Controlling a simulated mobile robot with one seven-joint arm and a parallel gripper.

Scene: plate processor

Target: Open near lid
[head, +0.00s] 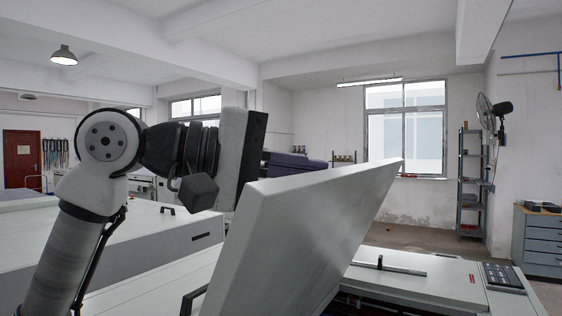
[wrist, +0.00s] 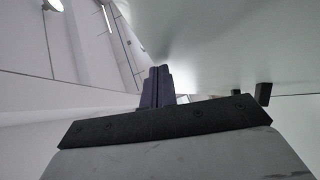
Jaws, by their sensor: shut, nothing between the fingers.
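The near lid (head: 300,235) is a pale grey panel, raised and steeply tilted in the head view. A black handle (head: 195,299) shows at its lower left edge. In the wrist view a broad pale surface, which looks like the lid (wrist: 225,45), fills the upper right, with a small dark block (wrist: 263,93) at its edge. My gripper (wrist: 158,72) is shut and empty, its dark fingers close to that surface; whether they touch it I cannot tell. In the head view my wrist is left of the lid's upper edge, and the fingers are hidden.
The processor's white top (head: 440,283) extends right of the lid, with a metal bar (head: 390,266) and a dark keypad (head: 503,277). Another pale machine cover (head: 140,240) stands at left behind my arm. A shelf rack (head: 472,185) and drawer cabinet (head: 538,240) stand far right.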

